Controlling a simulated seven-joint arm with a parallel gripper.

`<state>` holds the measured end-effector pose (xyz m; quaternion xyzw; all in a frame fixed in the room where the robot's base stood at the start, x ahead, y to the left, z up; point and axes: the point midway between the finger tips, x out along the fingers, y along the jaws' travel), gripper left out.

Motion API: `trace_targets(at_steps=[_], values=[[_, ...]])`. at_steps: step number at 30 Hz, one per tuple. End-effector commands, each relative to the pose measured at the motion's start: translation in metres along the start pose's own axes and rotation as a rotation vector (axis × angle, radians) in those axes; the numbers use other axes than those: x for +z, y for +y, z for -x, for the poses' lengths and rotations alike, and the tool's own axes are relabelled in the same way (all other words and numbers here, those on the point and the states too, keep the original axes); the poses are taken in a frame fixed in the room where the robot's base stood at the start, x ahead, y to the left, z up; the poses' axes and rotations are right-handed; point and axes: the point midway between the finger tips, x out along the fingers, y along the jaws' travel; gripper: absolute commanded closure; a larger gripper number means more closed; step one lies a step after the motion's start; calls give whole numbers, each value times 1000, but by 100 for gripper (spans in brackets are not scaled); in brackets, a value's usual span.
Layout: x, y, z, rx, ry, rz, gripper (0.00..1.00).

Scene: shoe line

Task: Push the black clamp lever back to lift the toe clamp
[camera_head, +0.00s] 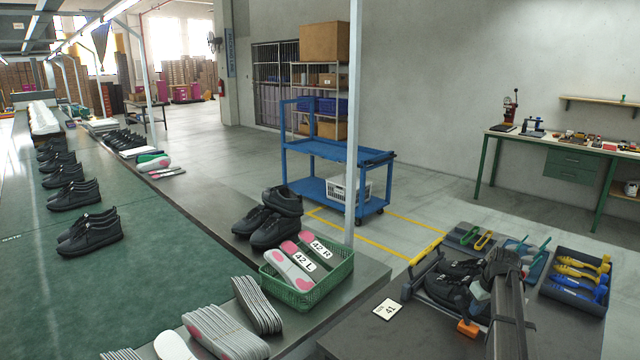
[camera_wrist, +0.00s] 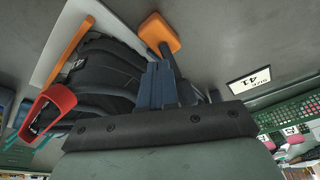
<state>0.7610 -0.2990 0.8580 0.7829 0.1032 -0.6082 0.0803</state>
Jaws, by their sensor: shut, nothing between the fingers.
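In the wrist view my gripper (camera_wrist: 154,72) has its two dark blue fingers shut together and empty. An orange block (camera_wrist: 160,33) on a dark stem (camera_wrist: 168,57) is just past the fingertips. The stem runs down behind or against the fingers; I cannot tell if they touch. I take this to be the clamp lever. The orange block also shows in the head view (camera_head: 467,328), low at the front of the fixture. A black shoe (camera_wrist: 105,70) lies beside the fingers, and shows partly in the head view (camera_head: 447,285). My arm hides much of the clamp there.
A size card (camera_head: 387,309) lies left of the fixture. A tray of yellow and blue tools (camera_head: 575,297) stands to the right. A green basket (camera_head: 322,295) is further left. A red-ended part (camera_wrist: 45,112) and an orange bar (camera_wrist: 70,48) flank the shoe.

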Motion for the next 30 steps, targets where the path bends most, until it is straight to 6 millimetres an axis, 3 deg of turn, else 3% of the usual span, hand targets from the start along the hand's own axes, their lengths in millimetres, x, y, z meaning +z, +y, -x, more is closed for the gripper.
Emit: trace_targets(at_steps=[18,30], values=[[0,0,0,0,0,0,100],[11,6,3,0,0,-1,100]])
